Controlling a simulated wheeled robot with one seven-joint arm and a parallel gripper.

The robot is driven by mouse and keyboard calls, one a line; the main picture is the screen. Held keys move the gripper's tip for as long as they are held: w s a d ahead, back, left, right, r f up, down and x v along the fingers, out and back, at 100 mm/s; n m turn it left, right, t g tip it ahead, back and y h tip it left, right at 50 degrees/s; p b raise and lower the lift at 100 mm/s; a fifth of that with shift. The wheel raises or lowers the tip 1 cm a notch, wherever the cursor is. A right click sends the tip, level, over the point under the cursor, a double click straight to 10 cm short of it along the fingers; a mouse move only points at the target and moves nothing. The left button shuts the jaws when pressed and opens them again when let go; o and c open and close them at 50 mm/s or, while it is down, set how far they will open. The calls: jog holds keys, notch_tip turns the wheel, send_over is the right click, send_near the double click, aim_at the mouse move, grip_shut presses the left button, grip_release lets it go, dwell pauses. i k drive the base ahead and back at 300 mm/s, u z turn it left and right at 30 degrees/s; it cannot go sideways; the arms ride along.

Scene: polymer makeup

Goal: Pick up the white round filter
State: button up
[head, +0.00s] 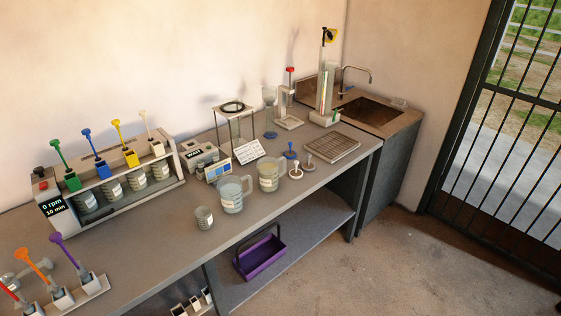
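A small white round piece with an upright stem (296,174), which looks like the white round filter, stands on the grey workbench (185,242) near its front edge. A blue piece of similar shape (291,154) stands just behind it. A grey one (309,167) stands close to its right. A beaker with a pale label (268,182) stands just to its left. My gripper is not in view.
A larger handled jug (231,200) and a small beaker (204,217) stand farther left. A flat grid tray (332,147) lies to the right. A stirrer rack (118,189) stands at the left. A purple basket (262,258) sits on the lower shelf. Floor in front is clear.

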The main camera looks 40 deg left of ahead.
aim_at(296, 174)
jog(key=u, duration=0.7)
jog(key=i, duration=1.1)
jog(key=u, duration=1.85)
jog(key=i, duration=1.05)
jog(key=u, duration=0.3)
